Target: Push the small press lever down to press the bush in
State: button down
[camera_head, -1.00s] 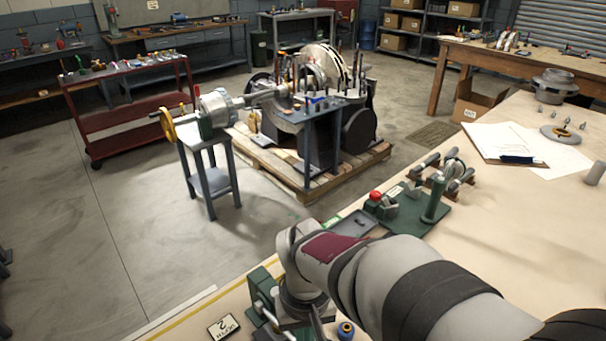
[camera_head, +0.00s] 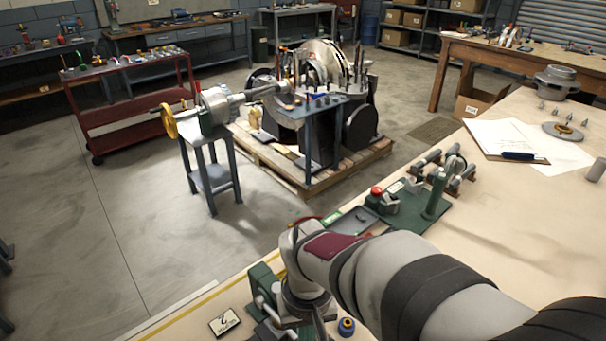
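A small green press-like fixture (camera_head: 263,283) stands at the near edge of the bench, at the bottom of the head view. A grey rod or lever (camera_head: 267,310) shows on its near side. My arm's end is directly beside it on the right and hides much of it. My gripper (camera_head: 319,322) points down there, seen only in part. Its fingertips are hidden or cut off by the lower edge, so I cannot tell whether it touches the lever. The bush in the press is not discernible.
A sign marked 2 (camera_head: 224,321) lies left of the fixture. Beyond my arm is a green-based fixture (camera_head: 435,213) with a red knob (camera_head: 376,191), beside a dark tray (camera_head: 352,222). Papers (camera_head: 505,139) lie farther back. The bench's right middle is clear.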

jog(key=shift+s+d+f, duration=0.15)
jog(key=shift+f, duration=0.65)
jog(key=shift+s+d+f, duration=0.1)
jog(key=shift+f, duration=0.7)
dwell(2.1)
jog(key=shift+r, duration=0.1)
notch_tip(320, 180, up, 11)
dwell(0.9)
jog(key=s+d+f+m+y, duration=0.1)
jog(key=s+d+m, duration=0.3)
jog(key=s, duration=0.3)
jog(key=s+d+f+m, duration=0.1)
jog(key=s+d+m, duration=0.2)
jog(key=s, duration=0.4)
jog(key=shift+d+f+m+y, duration=0.2)
jog(key=shift+d+m+y, duration=0.2)
jog(key=shift+m, duration=0.4)
